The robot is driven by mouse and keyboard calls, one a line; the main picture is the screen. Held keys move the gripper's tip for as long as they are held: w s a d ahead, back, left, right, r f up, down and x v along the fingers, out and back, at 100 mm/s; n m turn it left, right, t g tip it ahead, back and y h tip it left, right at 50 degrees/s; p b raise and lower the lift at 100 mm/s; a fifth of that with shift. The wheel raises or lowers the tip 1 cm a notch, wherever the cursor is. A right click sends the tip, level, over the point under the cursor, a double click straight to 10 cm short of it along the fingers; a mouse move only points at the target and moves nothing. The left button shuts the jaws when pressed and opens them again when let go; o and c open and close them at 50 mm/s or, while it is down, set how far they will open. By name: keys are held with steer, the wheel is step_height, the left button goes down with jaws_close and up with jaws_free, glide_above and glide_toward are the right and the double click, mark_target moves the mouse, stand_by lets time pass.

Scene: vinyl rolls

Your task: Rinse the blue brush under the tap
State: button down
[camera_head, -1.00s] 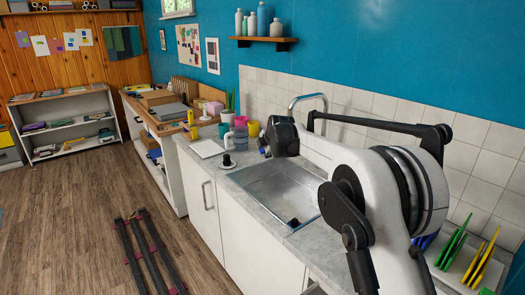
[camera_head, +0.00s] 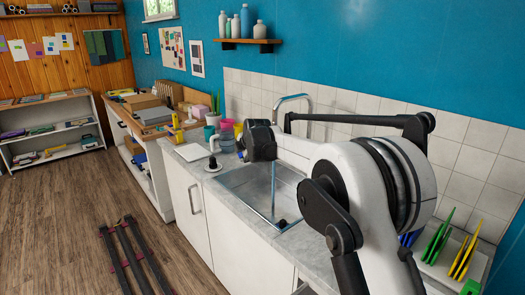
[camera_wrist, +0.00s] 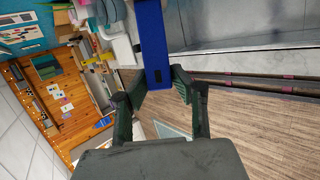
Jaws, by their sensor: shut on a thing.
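The blue brush (camera_wrist: 154,40) is gripped between the two fingers of my gripper (camera_wrist: 162,78) in the wrist view. Only its plain blue part shows there; bristles are not seen. In the head view my arm hides most of the gripper. The curved metal tap (camera_head: 291,97) stands behind the sink (camera_head: 240,181), partly behind my arm. A thin stream of water (camera_head: 273,190) falls into the sink. I cannot tell whether the water touches the brush.
A black-knobbed thing (camera_head: 212,163) and cups (camera_head: 227,135) stand on the counter left of the sink. Green and yellow pieces stand in a rack (camera_head: 440,254) at the right. A bottle shelf (camera_head: 249,41) hangs above.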

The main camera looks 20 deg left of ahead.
steer(key=shift+s+a+b, duration=0.15)
steer(key=shift+s+a, duration=0.2)
steer(key=shift+s, duration=0.3)
steer(key=shift+s+a+b, duration=0.1)
steer(key=shift+s+a, duration=0.2)
steer(key=shift+s, duration=0.35)
steer(key=shift+s+a+b, duration=0.15)
steer(key=shift+s+a, duration=0.2)
steer(key=shift+s, duration=0.3)
steer(key=shift+r, duration=0.1)
steer(key=s+a+r+p, duration=0.2)
steer(key=s+r, duration=0.3)
steer(key=r, duration=0.1)
steer(key=shift+s+a, duration=0.2)
steer(key=shift+a, duration=0.1)
stand_by(0.7)
